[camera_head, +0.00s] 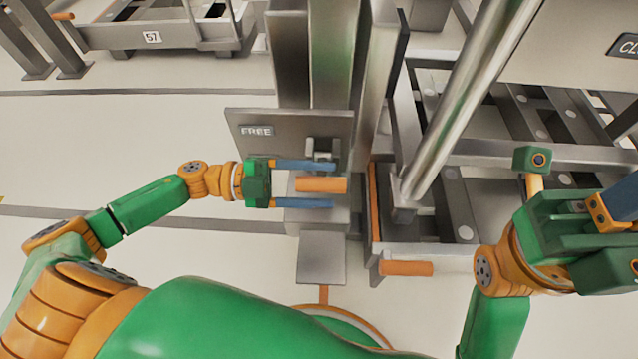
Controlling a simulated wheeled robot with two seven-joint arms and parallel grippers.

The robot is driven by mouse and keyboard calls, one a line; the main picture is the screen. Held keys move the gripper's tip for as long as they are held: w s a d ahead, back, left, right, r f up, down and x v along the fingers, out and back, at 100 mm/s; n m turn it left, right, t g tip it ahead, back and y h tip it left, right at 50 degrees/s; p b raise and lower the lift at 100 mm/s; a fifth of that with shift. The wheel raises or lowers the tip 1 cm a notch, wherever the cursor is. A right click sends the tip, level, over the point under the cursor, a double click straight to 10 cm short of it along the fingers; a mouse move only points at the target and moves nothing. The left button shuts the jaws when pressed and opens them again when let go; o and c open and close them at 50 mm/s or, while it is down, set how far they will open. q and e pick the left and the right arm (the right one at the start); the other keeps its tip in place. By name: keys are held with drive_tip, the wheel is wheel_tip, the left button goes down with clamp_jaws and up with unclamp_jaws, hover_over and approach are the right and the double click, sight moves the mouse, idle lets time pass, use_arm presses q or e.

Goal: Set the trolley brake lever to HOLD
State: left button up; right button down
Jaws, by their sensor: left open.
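The trolley brake lever has an orange handle (321,185) that lies level below a grey plate (290,122). The plate carries a FREE label (256,131); no HOLD label can be read. My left gripper (318,184) is open, with one blue finger above the orange handle and one below it. The handle sits between the fingers, and I cannot tell whether either finger touches it. My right gripper (608,212) is at the right edge, partly cut off, away from the lever. Whether it is open or shut does not show.
A metal trolley frame (480,155) with a slanted steel tube (470,95) stands right of the lever. Another orange handle (405,268) is on its lower edge. A cart marked 57 (150,37) stands at the back left. The floor at left is clear.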

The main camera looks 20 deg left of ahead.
use_arm(q)
clamp_jaws()
idle(1.4)
